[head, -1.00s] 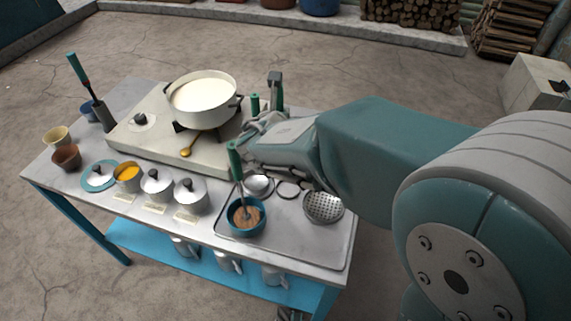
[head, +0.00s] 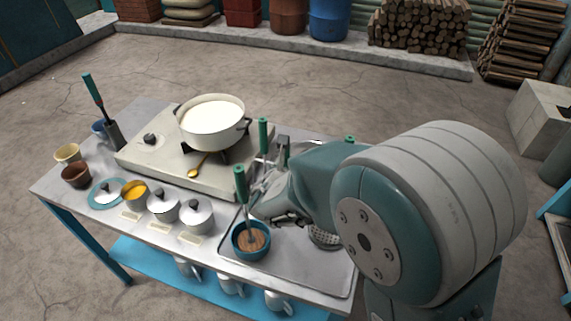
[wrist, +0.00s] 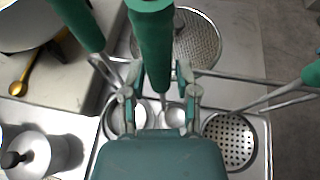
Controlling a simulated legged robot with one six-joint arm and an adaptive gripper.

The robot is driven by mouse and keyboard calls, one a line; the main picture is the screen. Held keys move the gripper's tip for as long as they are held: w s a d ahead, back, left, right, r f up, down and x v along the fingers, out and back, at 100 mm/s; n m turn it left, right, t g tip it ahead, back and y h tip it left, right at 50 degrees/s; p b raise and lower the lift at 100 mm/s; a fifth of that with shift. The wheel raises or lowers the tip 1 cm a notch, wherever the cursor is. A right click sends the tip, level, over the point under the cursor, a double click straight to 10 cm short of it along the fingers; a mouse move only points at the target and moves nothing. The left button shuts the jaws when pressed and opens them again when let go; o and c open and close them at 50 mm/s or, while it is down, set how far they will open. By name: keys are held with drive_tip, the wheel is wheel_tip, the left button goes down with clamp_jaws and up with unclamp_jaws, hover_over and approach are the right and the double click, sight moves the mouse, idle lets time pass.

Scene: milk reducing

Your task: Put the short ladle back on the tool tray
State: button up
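In the wrist view my gripper (wrist: 160,72) has its fingers spread on both sides of an upright ladle with a green handle (wrist: 152,45), without visible contact. A small metal bowl (wrist: 175,115) shows below this handle and looks like part of that ladle. Which ladle is the short one I cannot tell for sure. In the head view my gripper (head: 275,215) is low over the metal tool tray (head: 318,279), just right of the blue bowl; its fingers are partly hidden by my arm. The tray's rear is hidden too.
Another green handle (wrist: 80,22) stands to the left, and a perforated skimmer (wrist: 230,140) lies right. The blue bowl (head: 250,252) holds brown contents and a green-handled tool (head: 240,182). The stove (head: 150,165) carries a milk pot (head: 212,130). Lidded jars (head: 197,216) stand left.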

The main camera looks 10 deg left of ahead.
drive_tip(key=shift+a+r, duration=0.1)
idle(0.3)
drive_tip(key=v, duration=1.2)
drive_tip(key=s+d+r+m+g+h, duration=0.1)
drive_tip(key=d+r+m+g+h, duration=0.15)
drive_tip(key=d+m, duration=0.65)
drive_tip(key=s+d+r+m+g+h, duration=0.1)
drive_tip(key=d+m+g+h, duration=0.15)
drive_tip(key=d+m, duration=0.7)
drive_tip(key=s+d+r+m+g+y, duration=0.1)
drive_tip(key=s+d+m+y, duration=0.1)
drive_tip(key=s+m, duration=0.3)
drive_tip(key=s+d+r+m+g+y, duration=0.1)
drive_tip(key=s+d+m, duration=0.4)
drive_tip(key=m, duration=0.8)
drive_tip(key=shift+s+d+r+g+y, duration=0.25)
drive_tip(key=shift+s+r+g+y, duration=0.15)
drive_tip(key=shift+s+r+y, duration=0.3)
drive_tip(key=shift+s+f, duration=0.1)
